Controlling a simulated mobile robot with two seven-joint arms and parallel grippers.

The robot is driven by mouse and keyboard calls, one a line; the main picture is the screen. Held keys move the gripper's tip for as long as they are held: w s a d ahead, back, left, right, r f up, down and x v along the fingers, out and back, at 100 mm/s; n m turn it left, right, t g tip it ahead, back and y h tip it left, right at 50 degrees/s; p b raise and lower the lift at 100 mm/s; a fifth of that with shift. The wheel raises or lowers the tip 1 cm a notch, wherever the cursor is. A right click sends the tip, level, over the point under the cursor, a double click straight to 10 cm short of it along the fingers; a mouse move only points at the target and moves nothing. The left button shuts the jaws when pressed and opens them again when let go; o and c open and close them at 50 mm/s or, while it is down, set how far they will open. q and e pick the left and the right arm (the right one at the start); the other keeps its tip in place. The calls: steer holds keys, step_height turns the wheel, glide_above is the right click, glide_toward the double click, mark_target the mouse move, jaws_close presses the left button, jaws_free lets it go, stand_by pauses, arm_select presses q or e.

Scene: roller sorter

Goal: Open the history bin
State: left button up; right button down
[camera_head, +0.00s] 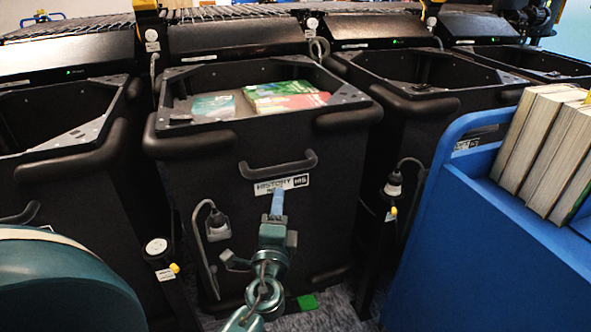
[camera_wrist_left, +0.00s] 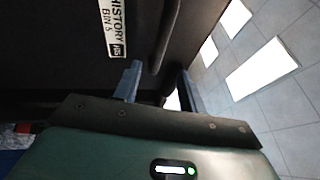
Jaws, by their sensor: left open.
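The history bin (camera_head: 330,200) is a black bin with a rounded black rim, standing in a row of similar bins. Its curved black handle (camera_head: 278,168) sits on the front face, above a white label (camera_head: 282,184) reading HISTORY. Several books (camera_head: 285,95) lie inside. My left gripper (camera_head: 277,200) is in front of the bin, just below the handle. In the left wrist view its two fingers (camera_wrist_left: 160,85) are apart, with the handle (camera_wrist_left: 167,40) ahead of the gap between them. Whether they touch it I cannot tell. My right gripper is not in view.
Black bins stand to the left (camera_head: 60,125) and right (camera_head: 420,110). A blue cart (camera_head: 480,240) with several upright books (camera_head: 550,135) stands close at the right. A plug on a cable (camera_head: 217,225) hangs on the bin's front. A roller conveyor (camera_head: 240,14) runs behind.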

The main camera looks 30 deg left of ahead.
mark_target(282, 173)
arm_select(q)
steer(key=p+x, duration=0.1)
steer(key=x, duration=1)
steer(key=shift+w+a+r, duration=0.1)
steer(key=shift+w+a, duration=0.1)
steer(key=shift+w, duration=0.1)
jaws_close()
